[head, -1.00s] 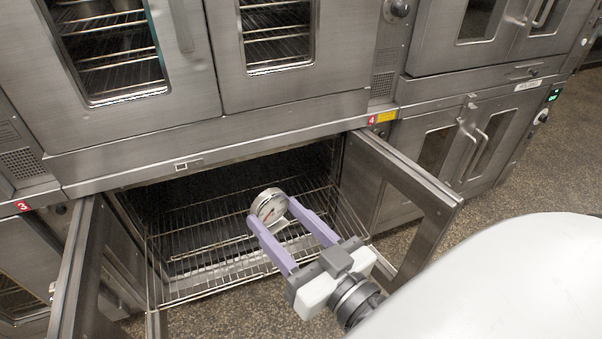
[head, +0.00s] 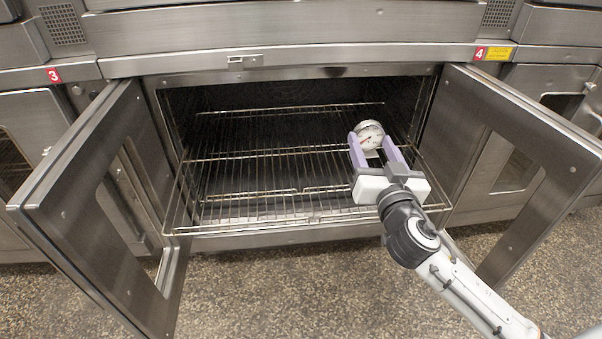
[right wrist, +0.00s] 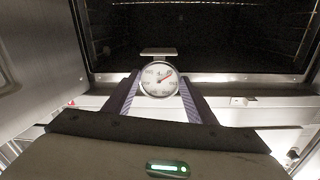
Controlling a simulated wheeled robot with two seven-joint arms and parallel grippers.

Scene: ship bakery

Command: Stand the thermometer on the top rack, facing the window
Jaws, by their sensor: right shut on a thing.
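The thermometer (head: 370,134) is a round white dial with a metal rim and a small flat base. My right gripper (head: 378,148), with purple fingers, is shut on it at the right side of the open oven's mouth. In the right wrist view the thermometer (right wrist: 159,79) sits between the two fingers, its dial toward the camera and its flat base at the top of the picture. The top rack (head: 262,153) is a wire shelf inside the oven, left of and behind the gripper. I cannot tell whether the thermometer touches it. My left gripper is out of view.
The left oven door (head: 95,200) and right oven door (head: 520,150) stand open on either side. The right door is close to my right arm. The racks look empty. Speckled floor (head: 290,285) lies clear in front.

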